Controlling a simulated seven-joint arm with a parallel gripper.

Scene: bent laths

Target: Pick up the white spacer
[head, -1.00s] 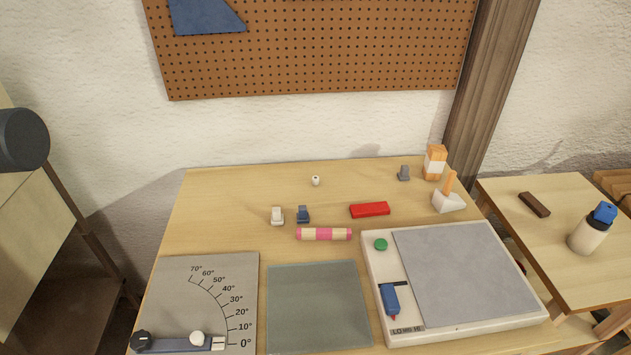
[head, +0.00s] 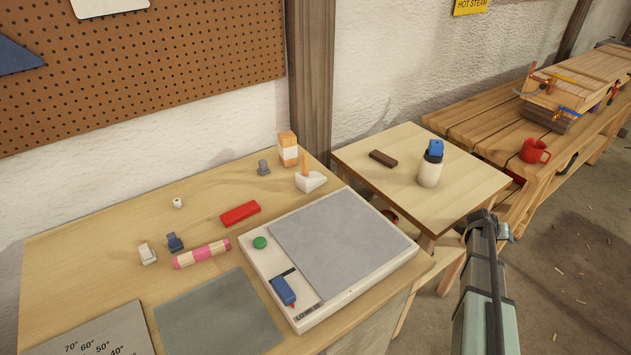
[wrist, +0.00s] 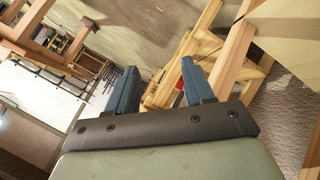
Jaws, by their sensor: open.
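The white spacer (head: 178,202) looks like a small white cylinder with a dark hole. It stands near the back of the wooden workbench, in the left part of the head view. My gripper (wrist: 160,88) shows in the wrist view with its two blue fingers spread apart and nothing between them. In the head view my arm is at the lower right, beyond the bench's right side and far from the spacer. The spacer is not in the wrist view.
Near the spacer are a white clip (head: 147,254), a blue clip (head: 174,243), a pink-banded rod (head: 201,254) and a red block (head: 240,214). A grey-topped device (head: 340,245) fills the bench's right side.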

